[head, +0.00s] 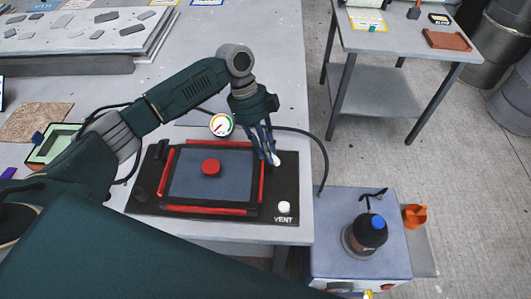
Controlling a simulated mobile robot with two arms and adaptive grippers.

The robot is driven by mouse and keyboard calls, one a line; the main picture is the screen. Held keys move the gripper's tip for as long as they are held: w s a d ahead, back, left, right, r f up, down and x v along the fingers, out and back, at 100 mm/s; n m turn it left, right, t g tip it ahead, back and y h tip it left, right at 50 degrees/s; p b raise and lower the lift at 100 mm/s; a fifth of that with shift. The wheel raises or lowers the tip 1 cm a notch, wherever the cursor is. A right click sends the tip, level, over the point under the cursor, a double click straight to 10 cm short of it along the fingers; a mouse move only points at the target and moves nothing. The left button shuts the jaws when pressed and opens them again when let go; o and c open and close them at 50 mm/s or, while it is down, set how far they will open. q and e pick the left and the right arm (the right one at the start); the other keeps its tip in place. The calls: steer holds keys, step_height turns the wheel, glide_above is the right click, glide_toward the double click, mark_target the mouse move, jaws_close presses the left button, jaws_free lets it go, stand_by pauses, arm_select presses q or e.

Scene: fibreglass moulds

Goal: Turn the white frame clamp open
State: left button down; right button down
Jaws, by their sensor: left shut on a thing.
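A black mould plate (145,200) lies on the grey bench and carries a dark panel (193,185) framed by red strips, with a red round knob (211,167) at its middle. The white frame clamp (276,160) is a small white piece at the right side of the frame, mostly hidden by my fingers. My left gripper (271,152) comes down from above and is shut on the clamp. How far the clamp is turned cannot be told. My right gripper is not in view.
A white vent knob (284,207) sits at the plate's front right corner. A round gauge (221,125) stands behind the frame, and a black hose (319,150) loops at the right. A grey cabinet (330,225) with a dark blue-capped bottle (369,232) stands front right.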

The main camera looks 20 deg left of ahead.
arm_select(q)
steer(key=m+b, duration=0.1)
steer(key=m, duration=0.1)
steer(key=w+m+g+y+b, duration=0.1)
steer(key=m+b, duration=0.1)
steer(key=m, duration=0.1)
steer(key=shift+w+d+m, duration=0.15)
steer(key=shift+d+m, duration=0.15)
steer(key=shift+d, duration=0.05)
steer(key=shift+w+d+r+m+g+y+b, duration=0.15)
steer(key=shift+m+g+y+b, duration=0.25)
steer(key=shift+m, duration=0.65)
steer(key=shift+d+f+m+g+y+b, duration=0.1)
steer(key=shift+m+g+y+b, duration=0.1)
steer(key=shift+m+y+b, duration=0.6)
steer(key=shift+r+m, duration=0.1)
steer(key=shift+m, duration=0.25)
steer(key=c, duration=1.5)
jaws_free()
steer(key=shift+c, duration=0.2)
steer(key=v, duration=1.2)
steer(key=shift+a, duration=0.2)
